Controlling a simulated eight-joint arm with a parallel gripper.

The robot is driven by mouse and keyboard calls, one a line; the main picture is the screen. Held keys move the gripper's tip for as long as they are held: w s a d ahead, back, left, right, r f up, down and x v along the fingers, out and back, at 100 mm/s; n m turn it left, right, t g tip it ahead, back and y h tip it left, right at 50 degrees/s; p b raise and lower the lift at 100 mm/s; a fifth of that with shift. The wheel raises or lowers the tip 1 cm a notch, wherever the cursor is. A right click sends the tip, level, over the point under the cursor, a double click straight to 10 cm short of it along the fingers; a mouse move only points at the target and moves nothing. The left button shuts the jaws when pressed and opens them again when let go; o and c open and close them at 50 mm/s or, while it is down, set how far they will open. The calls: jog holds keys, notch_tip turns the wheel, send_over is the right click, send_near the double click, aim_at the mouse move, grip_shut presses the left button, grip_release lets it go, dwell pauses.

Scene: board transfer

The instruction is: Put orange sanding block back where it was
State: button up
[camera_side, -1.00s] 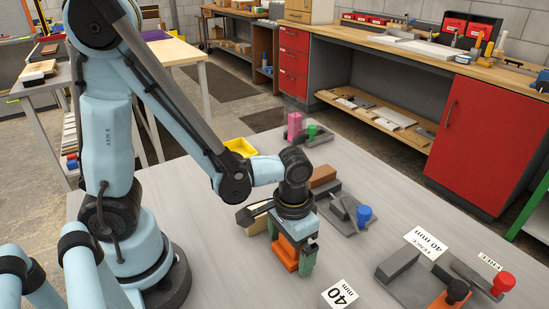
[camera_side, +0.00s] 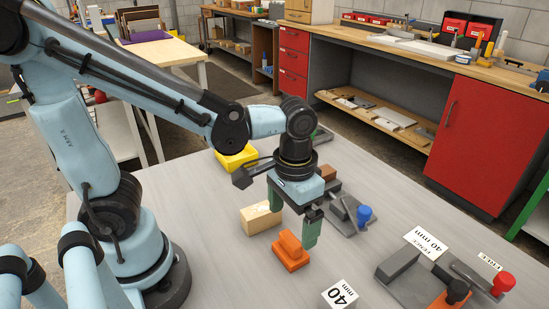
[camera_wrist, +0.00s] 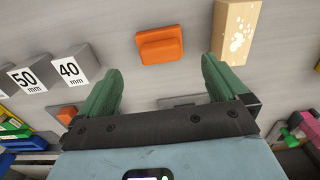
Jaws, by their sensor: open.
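The orange sanding block (camera_side: 290,251) lies on the grey table, with its raised grip on top. It also shows in the wrist view (camera_wrist: 160,45), ahead of the fingers and apart from them. My gripper (camera_side: 291,218) is open and empty, raised above the table behind the block in the side view. Its two green fingers show in the wrist view (camera_wrist: 160,88) with a wide gap between them.
A pale wooden block (camera_side: 260,218) lies close to the sanding block. A clamp with a blue knob (camera_side: 364,213), a yellow bin (camera_side: 236,158) and a fence fixture (camera_side: 405,268) stand around.

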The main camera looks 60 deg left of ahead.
aim_at(290, 237)
jog(key=shift+r, duration=1.9)
jog(key=w+a+r+t, duration=0.1)
jog(key=w+a+t, duration=0.1)
jog(key=a+t, duration=0.5)
jog(key=shift+w+a+r, duration=0.25)
jog(key=shift+a+r, duration=0.05)
jog(key=shift+a, duration=0.2)
